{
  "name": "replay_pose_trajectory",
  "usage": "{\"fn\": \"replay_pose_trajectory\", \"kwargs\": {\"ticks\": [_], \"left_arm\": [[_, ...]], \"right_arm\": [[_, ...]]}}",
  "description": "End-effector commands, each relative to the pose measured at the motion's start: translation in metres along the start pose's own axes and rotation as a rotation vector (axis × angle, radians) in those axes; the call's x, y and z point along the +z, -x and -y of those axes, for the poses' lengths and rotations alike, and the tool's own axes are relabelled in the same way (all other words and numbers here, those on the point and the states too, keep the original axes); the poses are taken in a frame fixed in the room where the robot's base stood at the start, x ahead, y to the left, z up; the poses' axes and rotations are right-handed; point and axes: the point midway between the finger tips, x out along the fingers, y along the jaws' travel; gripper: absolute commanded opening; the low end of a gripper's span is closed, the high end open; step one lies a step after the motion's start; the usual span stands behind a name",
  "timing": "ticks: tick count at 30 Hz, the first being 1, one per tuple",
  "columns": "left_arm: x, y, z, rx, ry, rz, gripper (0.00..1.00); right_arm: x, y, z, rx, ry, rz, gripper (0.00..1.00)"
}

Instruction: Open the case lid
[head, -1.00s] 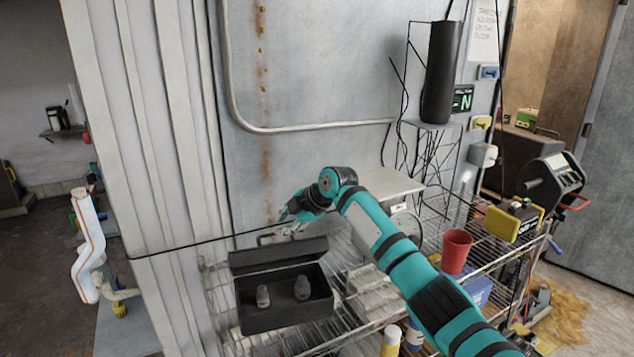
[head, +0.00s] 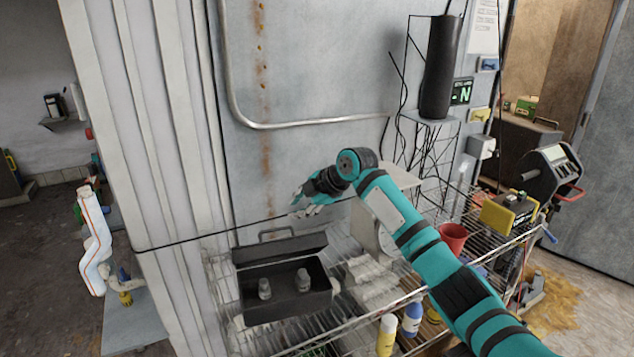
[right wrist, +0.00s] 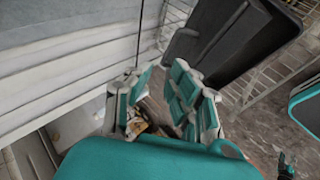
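The black case (head: 285,308) sits on a wire shelf in the lower middle of the head view. Its lid (head: 282,248) stands raised at the back, with a handle above it. Two grey rounded pieces, a left one (head: 264,288) and a right one (head: 303,281), show inside the open case. My right gripper (head: 308,203) is above and behind the lid, apart from it and empty. In the right wrist view its fingers (right wrist: 160,108) are spread with a gap between them. A dark surface at the top of that view appears to be the case. My left gripper is out of view.
The wire shelf (head: 225,318) also carries a pale stack (head: 368,275) right of the case, bottles at the front (head: 387,335) and a red cup (head: 452,238). A metal wall with a pipe (head: 310,124) stands behind.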

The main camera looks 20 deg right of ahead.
Motion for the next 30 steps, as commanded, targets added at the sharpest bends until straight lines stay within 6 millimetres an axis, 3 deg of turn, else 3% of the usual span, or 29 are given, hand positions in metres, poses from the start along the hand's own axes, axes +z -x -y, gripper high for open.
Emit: {"fn": "replay_pose_trajectory", "kwargs": {"ticks": [10, 30], "left_arm": [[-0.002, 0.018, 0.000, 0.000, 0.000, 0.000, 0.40], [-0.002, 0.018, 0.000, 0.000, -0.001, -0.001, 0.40]], "right_arm": [[0.000, 0.026, -0.004, -0.001, 0.001, 0.001, 0.20], [0.001, 0.071, -0.011, 0.001, 0.001, 0.001, 0.20]]}}
